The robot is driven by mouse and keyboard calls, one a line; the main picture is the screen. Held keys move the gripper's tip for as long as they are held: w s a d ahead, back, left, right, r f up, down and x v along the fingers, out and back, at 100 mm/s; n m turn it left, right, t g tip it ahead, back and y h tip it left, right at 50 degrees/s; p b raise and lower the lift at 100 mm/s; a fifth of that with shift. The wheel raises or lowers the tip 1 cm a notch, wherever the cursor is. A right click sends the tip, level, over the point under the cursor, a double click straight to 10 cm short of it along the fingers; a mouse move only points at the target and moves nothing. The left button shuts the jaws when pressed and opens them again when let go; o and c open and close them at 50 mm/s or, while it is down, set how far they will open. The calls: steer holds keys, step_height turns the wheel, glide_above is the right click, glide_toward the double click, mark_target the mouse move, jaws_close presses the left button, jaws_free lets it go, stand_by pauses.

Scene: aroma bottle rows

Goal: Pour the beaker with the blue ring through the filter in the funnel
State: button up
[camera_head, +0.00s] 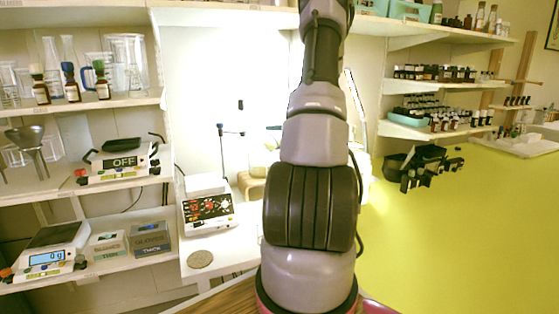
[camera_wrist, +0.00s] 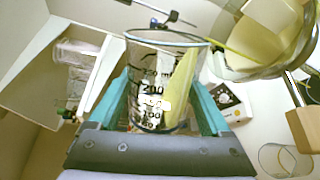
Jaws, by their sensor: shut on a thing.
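In the wrist view, my gripper (camera_wrist: 162,108) has its teal fingers shut on a clear graduated beaker (camera_wrist: 152,88). The beaker's open rim faces the top of the picture and has a grey-blue edge. A pale yellow patch shows in or through its right side; I cannot tell which. At the upper right, a round glass vessel with a pale, folded, paper-like piece, seemingly the funnel (camera_wrist: 268,72) with its filter (camera_wrist: 262,35), stands close to the beaker, apart from it in the picture. In the head view my arm hides gripper, beaker and funnel.
A stirrer-like device (camera_head: 208,207) with a thin rod stand (camera_head: 221,150) sits left of my arm. Shelves with glassware and scales (camera_head: 118,163) line the left, bottle shelves the right. In the wrist view, a wooden block (camera_wrist: 304,128) and an empty glass (camera_wrist: 284,160) are right.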

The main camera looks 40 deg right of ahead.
steer(key=shift+w+d+r+m, duration=0.1)
steer(key=shift+d+r+m, duration=0.15)
steer(key=shift+d+m, duration=0.2)
stand_by(1.9)
steer(key=shift+w+d+r+m, duration=0.1)
steer(key=shift+d+r+m, duration=0.25)
steer(key=shift+m, duration=0.3)
stand_by(2.0)
steer(key=shift+d+f+m+y, duration=0.1)
steer(key=shift+f+m+y, duration=0.15)
steer(key=shift+m, duration=0.45)
stand_by(2.3)
